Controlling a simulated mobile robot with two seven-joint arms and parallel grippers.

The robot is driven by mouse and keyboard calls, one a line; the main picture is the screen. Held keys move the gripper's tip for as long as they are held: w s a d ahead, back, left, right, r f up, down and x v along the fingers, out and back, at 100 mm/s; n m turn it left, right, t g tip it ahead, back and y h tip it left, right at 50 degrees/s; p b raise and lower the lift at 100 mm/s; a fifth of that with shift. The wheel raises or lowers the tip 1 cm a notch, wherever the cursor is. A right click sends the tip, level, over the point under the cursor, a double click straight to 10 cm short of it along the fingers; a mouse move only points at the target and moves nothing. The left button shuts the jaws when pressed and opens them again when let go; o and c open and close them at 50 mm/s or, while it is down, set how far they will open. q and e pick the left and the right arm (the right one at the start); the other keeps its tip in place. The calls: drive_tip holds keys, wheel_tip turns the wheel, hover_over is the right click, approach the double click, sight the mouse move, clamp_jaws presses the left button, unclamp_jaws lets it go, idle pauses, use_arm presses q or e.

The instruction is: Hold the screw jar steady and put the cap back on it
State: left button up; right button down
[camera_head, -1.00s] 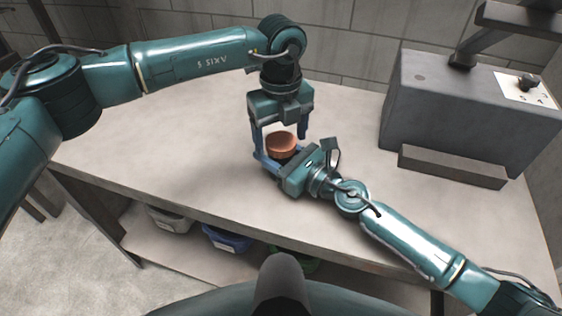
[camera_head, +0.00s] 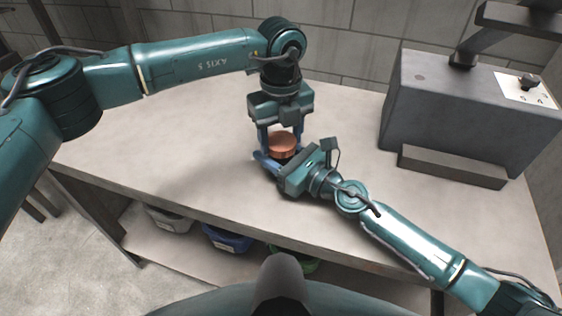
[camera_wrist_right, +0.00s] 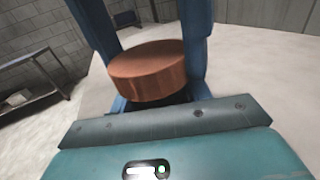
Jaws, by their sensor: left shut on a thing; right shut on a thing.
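The cap (camera_head: 282,146) is a flat, round, copper-brown disc, level over the work surface. My left gripper (camera_head: 281,149) comes down from above, and its blue fingers are shut on opposite sides of the cap. The cap also shows large in the right wrist view (camera_wrist_right: 148,72), between those upright fingers. My right gripper (camera_head: 270,163) reaches in low from the front right and is shut on the screw jar under the cap. The jar is almost wholly hidden by the cap and fingers. I cannot tell whether the cap's thread is engaged.
The pale worktop (camera_head: 190,140) is clear to the left and in front. A large grey machine (camera_head: 450,110) stands at the right, with a low block (camera_head: 452,167) before it. Bins, one of them blue (camera_head: 228,240), sit on the shelf below.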

use_arm(q)
drive_tip(key=m, duration=0.3)
drive_tip(key=o, duration=1.1)
drive_tip(key=shift+r, duration=2.25)
drive_tip(key=shift+c, duration=0.4)
